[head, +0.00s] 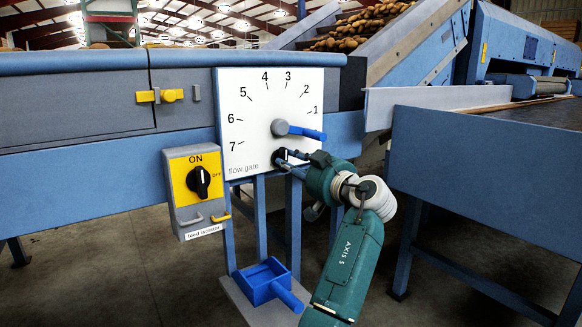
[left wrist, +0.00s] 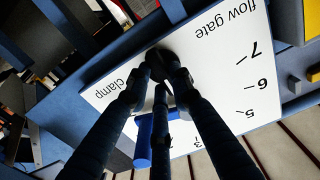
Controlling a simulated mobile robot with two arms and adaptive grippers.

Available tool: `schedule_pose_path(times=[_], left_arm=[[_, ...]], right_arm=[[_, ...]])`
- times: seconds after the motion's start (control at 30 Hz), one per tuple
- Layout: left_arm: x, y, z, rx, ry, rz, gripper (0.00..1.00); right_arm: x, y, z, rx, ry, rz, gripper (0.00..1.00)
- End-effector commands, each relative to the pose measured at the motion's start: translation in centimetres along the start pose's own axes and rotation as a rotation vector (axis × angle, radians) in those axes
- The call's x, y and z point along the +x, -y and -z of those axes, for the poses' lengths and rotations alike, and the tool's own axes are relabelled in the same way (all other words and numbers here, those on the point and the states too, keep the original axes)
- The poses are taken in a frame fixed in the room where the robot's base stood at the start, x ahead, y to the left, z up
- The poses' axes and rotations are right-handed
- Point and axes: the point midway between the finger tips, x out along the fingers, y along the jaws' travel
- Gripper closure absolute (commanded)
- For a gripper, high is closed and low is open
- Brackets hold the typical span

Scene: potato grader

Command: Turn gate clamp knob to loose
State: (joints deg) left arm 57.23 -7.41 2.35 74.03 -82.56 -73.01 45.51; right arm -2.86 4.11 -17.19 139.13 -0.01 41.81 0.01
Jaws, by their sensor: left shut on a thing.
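The black clamp knob (head: 280,155) sits at the lower right of the white flow gate panel (head: 250,90), below the grey hub (head: 280,127) of the blue gate lever (head: 310,134). My left gripper (head: 291,160) reaches it from the lower right and is shut on it. In the left wrist view the dark fingers (left wrist: 158,84) close around the knob (left wrist: 157,58), beside the word "clamp". The fingers hide part of the knob, so I cannot tell its pointer direction. The blue lever (left wrist: 143,142) shows behind the fingers. My right gripper is not in view.
A feed isolator box (head: 196,190) with a black switch stands left of the panel. A blue scoop-like tray (head: 265,281) lies below on a grey shelf. A blue table (head: 490,160) stands at the right. A yellow latch (head: 160,96) is on the machine front.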

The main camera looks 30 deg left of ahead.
Motion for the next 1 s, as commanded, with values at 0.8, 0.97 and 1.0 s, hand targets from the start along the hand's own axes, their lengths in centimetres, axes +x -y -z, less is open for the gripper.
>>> schedule_pose_path(times=[0.8,0.97,1.0], left_arm=[[0.01,0.0,-0.1,-0.036,0.003,0.0,0.59],[-0.02,-0.01,-0.05,-0.035,0.002,0.0,0.59],[-0.11,-0.02,-0.05,-0.035,0.002,0.0,0.59]], right_arm=[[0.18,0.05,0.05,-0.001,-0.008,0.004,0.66],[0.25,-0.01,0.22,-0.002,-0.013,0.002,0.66],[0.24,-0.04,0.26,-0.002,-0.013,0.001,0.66]])
